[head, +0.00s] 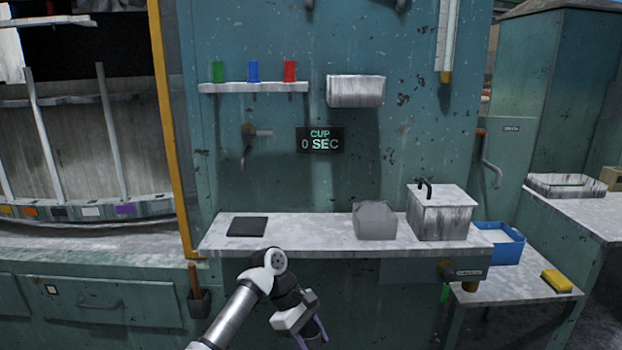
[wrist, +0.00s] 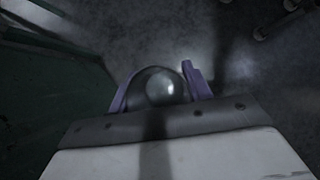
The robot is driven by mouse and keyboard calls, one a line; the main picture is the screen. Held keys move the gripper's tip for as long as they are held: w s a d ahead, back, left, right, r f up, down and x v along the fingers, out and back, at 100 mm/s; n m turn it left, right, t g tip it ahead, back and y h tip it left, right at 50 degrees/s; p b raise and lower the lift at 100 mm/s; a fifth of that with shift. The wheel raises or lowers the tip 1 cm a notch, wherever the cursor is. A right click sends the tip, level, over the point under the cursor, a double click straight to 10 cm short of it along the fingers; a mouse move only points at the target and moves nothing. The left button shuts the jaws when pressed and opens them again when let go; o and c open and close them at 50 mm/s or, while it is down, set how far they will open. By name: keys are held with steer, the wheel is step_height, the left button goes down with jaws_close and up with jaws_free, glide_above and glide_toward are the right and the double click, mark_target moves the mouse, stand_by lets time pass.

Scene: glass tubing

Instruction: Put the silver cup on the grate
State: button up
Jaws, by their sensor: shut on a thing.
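My gripper (head: 312,338) is low in front of the shelf's front edge in the head view, with its purple fingers pointing down. In the wrist view my gripper (wrist: 158,82) is shut on a round, shiny grey thing, which looks like the silver cup (wrist: 160,86). The cup sits between the two purple fingers, and its lower part is hidden by the gripper body. I cannot make out the cup in the head view. A dark flat square (head: 247,226) lies on the left of the shelf and may be the grate; its surface detail is too small to tell.
The pale shelf (head: 310,235) is clear between the dark square and a grey faceted block (head: 375,220). A metal box with a tap (head: 441,213) stands at its right end. Green, blue and red cups (head: 253,72) stand higher up. A sign (head: 320,140) reads "CUP 0 SEC".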

steer(key=s+f+m+g+y, duration=0.1)
steer(key=s+f+m+y, duration=0.1)
steer(key=f, duration=0.8)
steer(key=s+f+m+g+y, duration=0.1)
steer(key=s+f+m, duration=0.3)
steer(key=f, duration=0.6)
steer(key=s+f+m+g+y, duration=0.1)
steer(key=f+m, duration=0.4)
steer(key=f, duration=0.5)
steer(key=shift+s+a+f+m+y, duration=0.2)
steer(key=shift+s+m+y, duration=0.2)
steer(key=shift+s+y, duration=0.5)
